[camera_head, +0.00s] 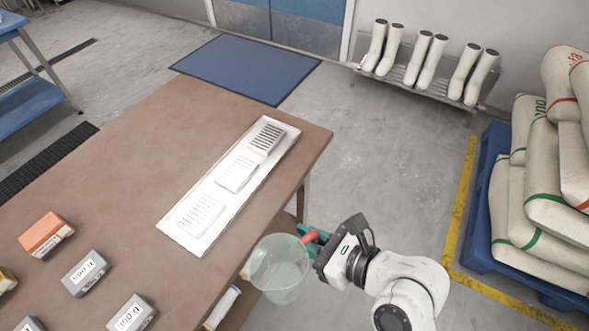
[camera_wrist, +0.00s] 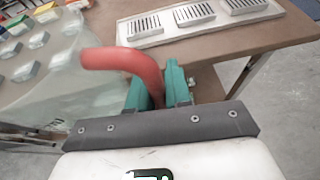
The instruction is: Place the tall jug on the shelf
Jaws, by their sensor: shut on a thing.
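The tall jug (camera_head: 280,270) is clear with a red handle, and stands roughly upright just off the right edge of the brown table. My gripper (camera_head: 312,240) comes from the right, its green fingers shut on the red handle. In the wrist view the jug (camera_wrist: 60,88) fills the left side, and the handle runs between the fingers of my gripper (camera_wrist: 160,85). A brown lower shelf (camera_head: 240,315) shows in part under the table, behind the jug. The jug hides some of it. Whether the jug touches the table edge, I cannot tell.
The table top (camera_head: 120,140) bears a white tray (camera_head: 185,228) with slotted grates, and several small labelled blocks such as an orange one (camera_head: 46,234). A pale item (camera_head: 222,307) lies on the lower shelf.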

